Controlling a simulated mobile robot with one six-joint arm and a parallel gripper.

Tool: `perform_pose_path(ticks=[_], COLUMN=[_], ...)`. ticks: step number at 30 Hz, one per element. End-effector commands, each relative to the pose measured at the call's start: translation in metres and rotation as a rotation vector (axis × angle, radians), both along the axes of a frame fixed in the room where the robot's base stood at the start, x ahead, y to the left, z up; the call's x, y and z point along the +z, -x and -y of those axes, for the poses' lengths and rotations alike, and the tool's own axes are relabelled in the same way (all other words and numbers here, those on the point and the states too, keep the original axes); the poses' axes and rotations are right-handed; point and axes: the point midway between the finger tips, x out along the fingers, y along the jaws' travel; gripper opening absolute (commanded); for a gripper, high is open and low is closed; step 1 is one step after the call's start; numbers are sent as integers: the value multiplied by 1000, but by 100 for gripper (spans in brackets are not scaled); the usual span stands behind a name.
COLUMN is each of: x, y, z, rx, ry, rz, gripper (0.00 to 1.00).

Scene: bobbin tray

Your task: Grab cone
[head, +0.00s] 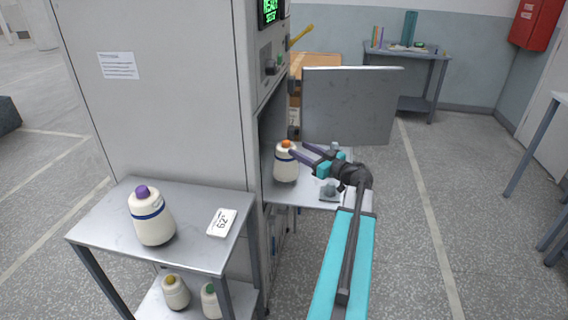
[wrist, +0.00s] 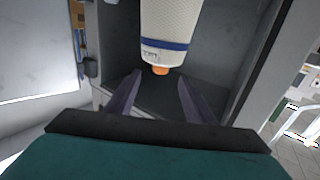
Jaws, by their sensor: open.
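A cream cone with an orange tip and a blue band (head: 286,168) stands upright on the grey tray (head: 305,192) at the open front of the machine. It also shows in the wrist view, tip downward in the picture (wrist: 172,22). My gripper (head: 299,151) is open, its purple fingers reaching from the right towards the cone's upper part. In the wrist view, the fingers (wrist: 158,77) are spread below the orange tip, with the cone's body beyond them; nothing is held. In the head view, one fingertip appears very close to the cone; I cannot tell whether it touches.
The tall grey machine (head: 160,90) stands left of the tray, its open door panel (head: 348,108) behind my gripper. A cart (head: 190,192) in front bears a purple-tipped cone (head: 150,217) and a number card (head: 222,222). More cones stand on its lower shelf.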

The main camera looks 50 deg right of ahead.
Motion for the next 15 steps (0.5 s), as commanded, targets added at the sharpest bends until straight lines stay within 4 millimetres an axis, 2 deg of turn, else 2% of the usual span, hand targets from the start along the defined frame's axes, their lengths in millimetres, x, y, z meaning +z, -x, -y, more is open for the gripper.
perform_pose_path(ticks=[3, 6, 15], x=[1, 1, 0], y=[-17, -25, -28], z=[1, 1, 1], rx=[1, 1, -1], ry=[0, 1, 1], rz=[0, 0, 0], gripper=[48, 48, 48])
